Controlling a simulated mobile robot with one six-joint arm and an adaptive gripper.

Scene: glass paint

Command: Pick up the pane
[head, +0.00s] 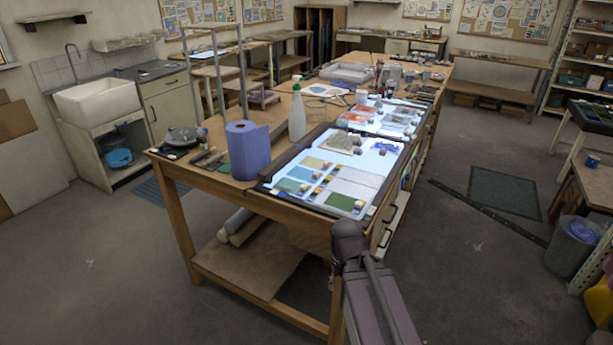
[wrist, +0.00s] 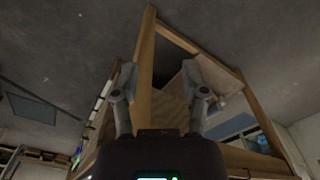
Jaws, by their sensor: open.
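Several flat glass panes lie on the lit panel (head: 375,160) at the near end of the wooden table. Among them are a yellow pane (head: 316,162), a blue pane (head: 291,186), a green pane (head: 340,201) and pale panes (head: 349,188). Which of them the task means cannot be told. My arm reaches up from the bottom of the head view, in front of the table's near right corner. My gripper (wrist: 160,100) shows in the wrist view with its two fingers apart and nothing between them. The wrist view faces the table's wooden frame, and no pane shows there.
A blue paper roll (head: 248,150) and a white spray bottle (head: 297,113) stand left of the lit panel. A turntable (head: 182,137) sits at the table's left corner. The wooden table (head: 222,185) has legs and a lower shelf close to my arm.

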